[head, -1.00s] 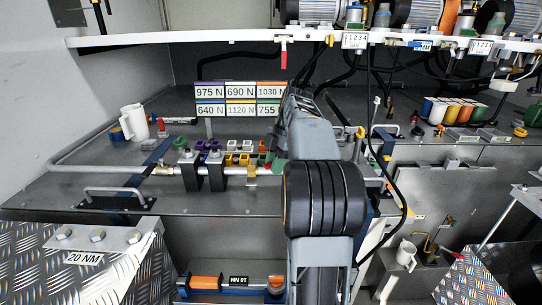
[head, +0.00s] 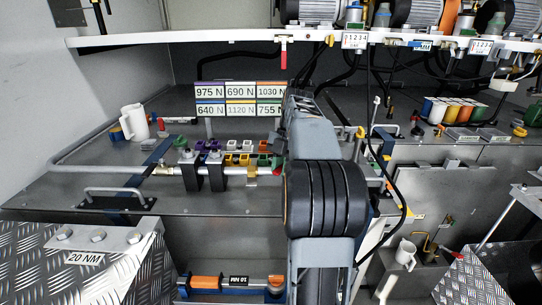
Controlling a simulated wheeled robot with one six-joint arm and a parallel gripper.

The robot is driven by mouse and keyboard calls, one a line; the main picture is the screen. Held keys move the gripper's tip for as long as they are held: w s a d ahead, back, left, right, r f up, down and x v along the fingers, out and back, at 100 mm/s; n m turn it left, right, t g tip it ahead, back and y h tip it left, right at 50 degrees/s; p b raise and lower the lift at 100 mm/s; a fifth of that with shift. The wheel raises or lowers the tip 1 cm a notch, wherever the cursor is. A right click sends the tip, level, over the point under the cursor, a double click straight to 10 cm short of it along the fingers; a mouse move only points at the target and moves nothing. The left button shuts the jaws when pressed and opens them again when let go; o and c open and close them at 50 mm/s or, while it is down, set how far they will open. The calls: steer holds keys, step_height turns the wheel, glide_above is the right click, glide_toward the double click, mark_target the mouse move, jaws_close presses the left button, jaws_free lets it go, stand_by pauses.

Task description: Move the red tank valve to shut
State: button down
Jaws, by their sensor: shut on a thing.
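My arm rises through the middle of the head view and its thick dark joint fills the centre. My gripper is hidden behind the arm, so its fingers and what they touch do not show. A small red part (head: 277,164) shows just left of the arm, at the right end of the light pipe (head: 140,170); I cannot tell whether it is the red tank valve's handle. Another red handle (head: 283,55) hangs straight down from the white shelf, apart from the arm's visible part. The valve's position cannot be read.
Black clamps (head: 190,176) and a brass fitting (head: 251,171) sit on the pipe left of my arm. Force labels (head: 240,98) stand behind coloured sockets. A white mug (head: 133,122) stands at the left. A black cable (head: 400,200) hangs close to my arm's right side.

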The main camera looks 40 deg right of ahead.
steer(key=shift+r, duration=0.1)
steer(key=shift+s+d+n+g+h+p, duration=0.2)
steer(key=shift+s+n, duration=0.3)
steer(key=shift+n, duration=0.4)
steer(key=shift+s+d+n+g+h+p, duration=0.15)
steer(key=shift+s+d+n+g, duration=0.25)
steer(key=shift+n, duration=0.5)
steer(key=shift+a, duration=0.1)
steer(key=c, duration=0.9)
jaws_free()
steer(key=shift+s, duration=0.1)
steer(key=p+v, duration=0.5)
steer(key=v, duration=0.2)
steer(key=shift+d+r+p, duration=0.2)
steer(key=shift+r+p, duration=0.15)
steer(key=shift+p, duration=0.05)
